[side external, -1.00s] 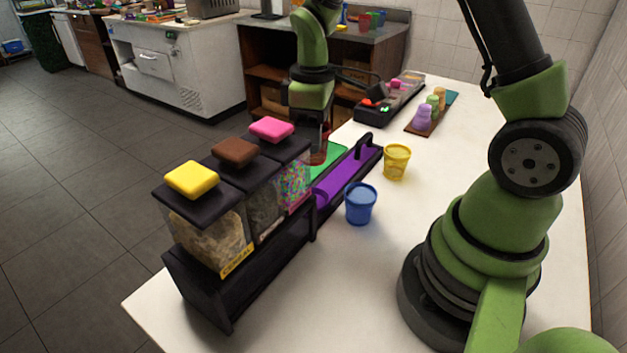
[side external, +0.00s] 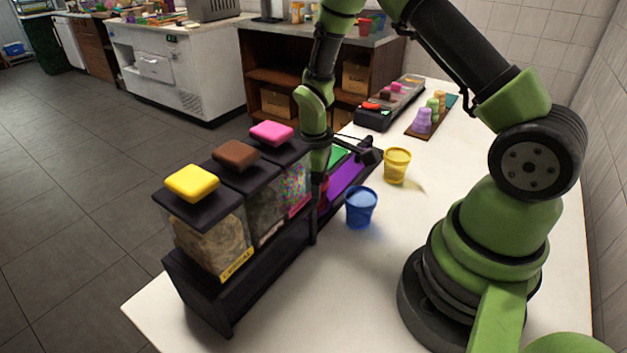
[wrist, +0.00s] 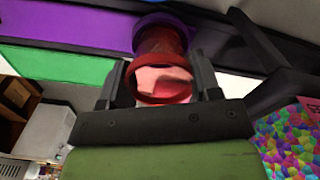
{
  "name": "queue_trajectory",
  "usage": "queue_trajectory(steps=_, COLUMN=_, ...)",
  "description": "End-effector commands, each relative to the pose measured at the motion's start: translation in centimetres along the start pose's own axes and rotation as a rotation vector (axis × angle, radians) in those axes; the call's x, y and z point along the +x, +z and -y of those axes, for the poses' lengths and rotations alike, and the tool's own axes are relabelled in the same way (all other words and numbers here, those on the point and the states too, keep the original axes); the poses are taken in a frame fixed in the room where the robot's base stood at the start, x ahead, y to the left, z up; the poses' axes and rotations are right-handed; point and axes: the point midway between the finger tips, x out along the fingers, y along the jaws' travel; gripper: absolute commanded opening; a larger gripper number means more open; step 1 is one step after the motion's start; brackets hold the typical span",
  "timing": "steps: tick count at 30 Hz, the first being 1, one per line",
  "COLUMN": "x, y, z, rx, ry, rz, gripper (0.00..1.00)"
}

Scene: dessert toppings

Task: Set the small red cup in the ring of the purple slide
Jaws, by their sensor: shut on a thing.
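The small red cup (wrist: 162,84) is between the two fingers of my gripper (wrist: 160,80), which is shut on it. In the wrist view I look into its open mouth. The cup's far end is close to a purple ring (wrist: 160,19) at the end of the purple slide (wrist: 65,22); I cannot tell whether it sits inside the ring or just above it. In the side view the purple slide (side external: 346,180) lies behind the blue cup, and the red cup is mostly hidden behind the dispensers and my wrist.
A green strip (wrist: 55,62) runs beside the purple one. The topping dispensers (side external: 235,220) stand close by; colourful candies (wrist: 290,138) show right of my gripper. A blue cup (side external: 361,208) and a yellow cup (side external: 397,166) stand on the white table (side external: 420,215).

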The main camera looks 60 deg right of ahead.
Motion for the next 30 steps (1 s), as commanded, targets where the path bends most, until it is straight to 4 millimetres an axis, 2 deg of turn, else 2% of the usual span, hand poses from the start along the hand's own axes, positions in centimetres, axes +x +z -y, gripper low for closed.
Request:
queue_trajectory(steps=1, x=0.2, y=0.0, z=0.0, rx=0.000, ry=-0.001, rz=0.001, gripper=0.36)
queue_trajectory(steps=2, x=0.1, y=0.0, z=0.0, rx=0.000, ry=-0.001, rz=0.001, gripper=0.64)
queue_trajectory(steps=4, x=0.1, y=0.0, z=0.0, rx=0.000, ry=0.000, rz=0.001, gripper=0.81)
queue_trajectory(steps=5, x=0.1, y=0.0, z=0.0, rx=0.000, ry=0.000, rz=0.001, gripper=0.83)
queue_trajectory(steps=13, x=0.0, y=0.0, z=0.0, rx=0.000, ry=0.000, rz=0.000, gripper=0.83)
queue_trajectory(steps=17, x=-1.0, y=-0.1, z=0.0, rx=0.000, ry=0.001, rz=-0.002, gripper=0.83)
queue_trajectory(steps=30, x=-9.9, y=-0.1, z=0.0, rx=0.000, ry=0.003, rz=-0.005, gripper=0.83)
